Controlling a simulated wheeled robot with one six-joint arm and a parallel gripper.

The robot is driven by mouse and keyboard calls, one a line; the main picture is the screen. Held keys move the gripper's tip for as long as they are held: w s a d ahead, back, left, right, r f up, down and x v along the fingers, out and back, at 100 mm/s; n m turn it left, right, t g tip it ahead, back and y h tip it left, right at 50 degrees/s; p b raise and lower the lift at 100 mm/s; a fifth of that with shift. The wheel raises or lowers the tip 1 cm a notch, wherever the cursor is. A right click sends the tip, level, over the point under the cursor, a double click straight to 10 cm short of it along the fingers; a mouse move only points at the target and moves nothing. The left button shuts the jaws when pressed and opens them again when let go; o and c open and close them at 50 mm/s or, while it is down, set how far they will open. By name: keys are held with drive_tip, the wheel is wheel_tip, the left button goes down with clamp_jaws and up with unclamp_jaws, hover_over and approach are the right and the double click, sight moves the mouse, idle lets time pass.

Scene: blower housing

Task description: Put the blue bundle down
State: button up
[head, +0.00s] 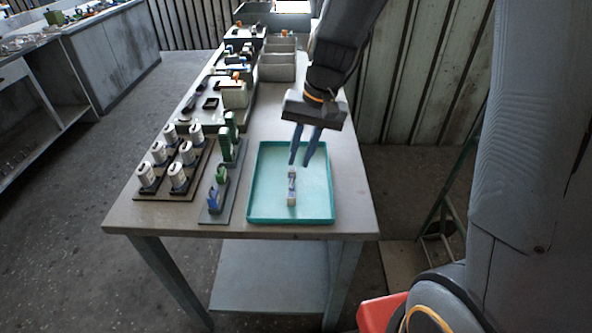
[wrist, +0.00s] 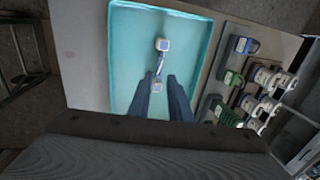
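The blue bundle (head: 291,185), a short piece with pale block-like ends and a blue middle, lies in the teal tray (head: 327,213). In the wrist view the bundle (wrist: 160,66) lies lengthwise on the tray floor, its near end showing between my fingers. My gripper (head: 299,164) points down over the tray, its two dark blue fingers apart. In the wrist view my gripper (wrist: 159,75) is open, with a gap between each finger and the bundle. The fingertips appear to be above the bundle, apart from it.
A rack of white cylinders (head: 178,178) and a narrow rack with green and blue parts (head: 221,174) stand left of the tray. Grey bins (head: 277,66) stand at the back of the table (head: 349,180). The tray has bare floor around the bundle.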

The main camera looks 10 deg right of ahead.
drive_tip(key=s+d+n+t+h, duration=0.1)
drive_tip(key=s+d+n+h, duration=0.1)
drive_tip(key=s+d, duration=0.6)
drive_tip(key=s+f, duration=0.1)
drive_tip(key=s, duration=0.2)
drive_tip(key=shift+h, duration=0.3)
drive_tip(key=shift+d+b, duration=0.1)
drive_tip(key=shift+b, duration=0.25)
idle(0.4)
